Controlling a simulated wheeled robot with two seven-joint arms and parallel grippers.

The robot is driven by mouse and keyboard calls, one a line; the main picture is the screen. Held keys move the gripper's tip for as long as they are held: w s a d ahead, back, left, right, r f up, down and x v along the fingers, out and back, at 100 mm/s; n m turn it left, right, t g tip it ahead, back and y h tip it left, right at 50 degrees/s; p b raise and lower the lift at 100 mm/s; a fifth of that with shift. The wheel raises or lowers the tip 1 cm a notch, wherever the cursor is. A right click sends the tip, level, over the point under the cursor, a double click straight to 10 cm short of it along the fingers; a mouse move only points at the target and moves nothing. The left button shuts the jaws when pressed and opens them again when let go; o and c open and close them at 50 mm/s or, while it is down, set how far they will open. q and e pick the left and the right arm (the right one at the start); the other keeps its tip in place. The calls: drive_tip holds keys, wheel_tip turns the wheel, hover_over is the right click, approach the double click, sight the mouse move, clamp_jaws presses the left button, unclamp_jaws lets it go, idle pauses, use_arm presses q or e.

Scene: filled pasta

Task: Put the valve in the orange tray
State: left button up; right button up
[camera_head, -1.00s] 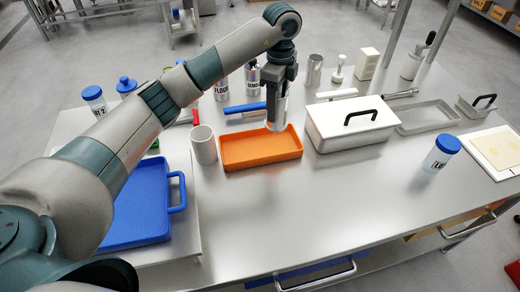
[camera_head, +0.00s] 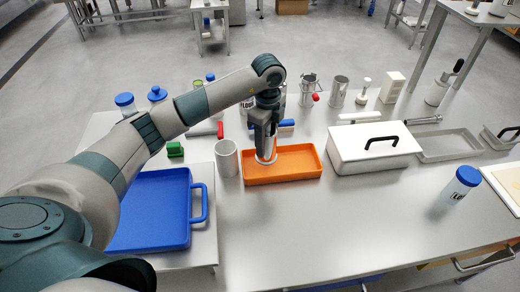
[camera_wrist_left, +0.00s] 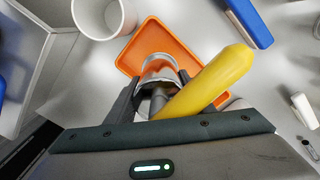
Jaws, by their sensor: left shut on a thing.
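My left gripper (camera_head: 266,152) points down over the left part of the orange tray (camera_head: 303,176). It is shut on the valve, which has a silvery metal body (camera_wrist_left: 158,68) and a long yellow lever (camera_wrist_left: 215,78) in the left wrist view. The tray (camera_wrist_left: 133,52) lies below the valve there. In the head view only the valve's pale lower end (camera_head: 266,160) shows, at or just above the tray floor; I cannot tell if it touches. The fingers and arm hide the rest. My right gripper is not in view.
A white cup (camera_head: 227,160) stands close to the tray's left side. A white lidded box (camera_head: 372,152) stands to its right, and a blue tray (camera_head: 150,215) lies at the left. Jars and tins stand behind.

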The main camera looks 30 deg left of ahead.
use_arm(q)
drive_tip(key=shift+s+a+f, duration=0.5)
drive_tip(key=shift+a+f, duration=0.1)
drive_tip(key=shift+a, duration=0.25)
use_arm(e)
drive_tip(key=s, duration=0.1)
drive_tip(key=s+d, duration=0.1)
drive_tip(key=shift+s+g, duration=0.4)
use_arm(q)
drive_tip(key=shift+f+p, duration=0.1)
drive_tip(key=shift+p, duration=0.2)
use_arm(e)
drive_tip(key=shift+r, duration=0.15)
use_arm(q)
drive_tip(key=shift+f, duration=0.35)
wheel_tip(320, 180, down, 3)
drive_tip(key=shift+r+p, duration=0.15)
drive_tip(key=shift+p, duration=0.55)
drive_tip(key=shift+f, duration=0.2)
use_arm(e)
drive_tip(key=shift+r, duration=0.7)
use_arm(q)
drive_tip(key=shift+f, duration=0.1)
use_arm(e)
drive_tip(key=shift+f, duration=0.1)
use_arm(q)
drive_tip(key=o, duration=1.4)
drive_tip(key=shift+o, duration=0.2)
